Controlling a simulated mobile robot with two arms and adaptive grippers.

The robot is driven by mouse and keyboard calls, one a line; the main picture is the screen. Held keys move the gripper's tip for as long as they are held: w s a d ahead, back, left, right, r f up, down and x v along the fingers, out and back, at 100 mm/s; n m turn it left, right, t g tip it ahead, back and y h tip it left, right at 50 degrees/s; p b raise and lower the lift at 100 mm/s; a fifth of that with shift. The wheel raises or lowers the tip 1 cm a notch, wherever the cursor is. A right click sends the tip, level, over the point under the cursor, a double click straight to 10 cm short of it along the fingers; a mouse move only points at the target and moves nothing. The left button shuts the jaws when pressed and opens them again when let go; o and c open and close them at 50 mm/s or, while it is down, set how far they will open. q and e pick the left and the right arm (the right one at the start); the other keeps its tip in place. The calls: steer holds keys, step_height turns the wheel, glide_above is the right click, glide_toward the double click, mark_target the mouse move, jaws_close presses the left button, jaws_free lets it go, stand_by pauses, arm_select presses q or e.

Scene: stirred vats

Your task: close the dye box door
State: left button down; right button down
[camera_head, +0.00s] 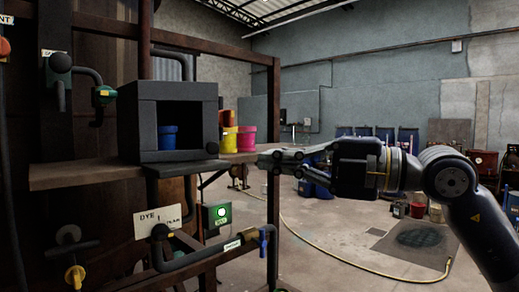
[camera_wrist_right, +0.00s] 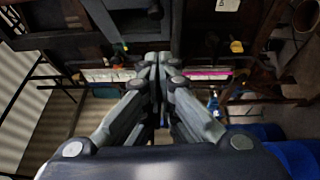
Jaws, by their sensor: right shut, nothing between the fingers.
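The dye box (camera_head: 146,118) is a dark grey box on a wooden shelf, in the head view left of centre. Its front is open and a blue pot (camera_head: 168,138) stands inside. A dark slab (camera_head: 185,168) lies low along the box's front; I cannot tell for sure whether it is the lowered door. A round dark knob (camera_head: 212,148) shows near the lower right corner. My right gripper (camera_head: 268,160) is shut and empty, to the right of the box and apart from it. It also shows shut in the right wrist view (camera_wrist_right: 155,62). My left gripper is not in view.
A yellow pot (camera_head: 229,141) and a pink pot (camera_head: 246,139) stand on the shelf (camera_head: 75,175) right of the box. A rusty upright post (camera_head: 273,215) stands near my right fingertips.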

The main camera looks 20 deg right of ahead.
steer(key=w+d+p+x, duration=0.2)
steer(key=p+x, duration=0.5)
steer(key=x, duration=0.4)
steer(key=shift+a, duration=0.2)
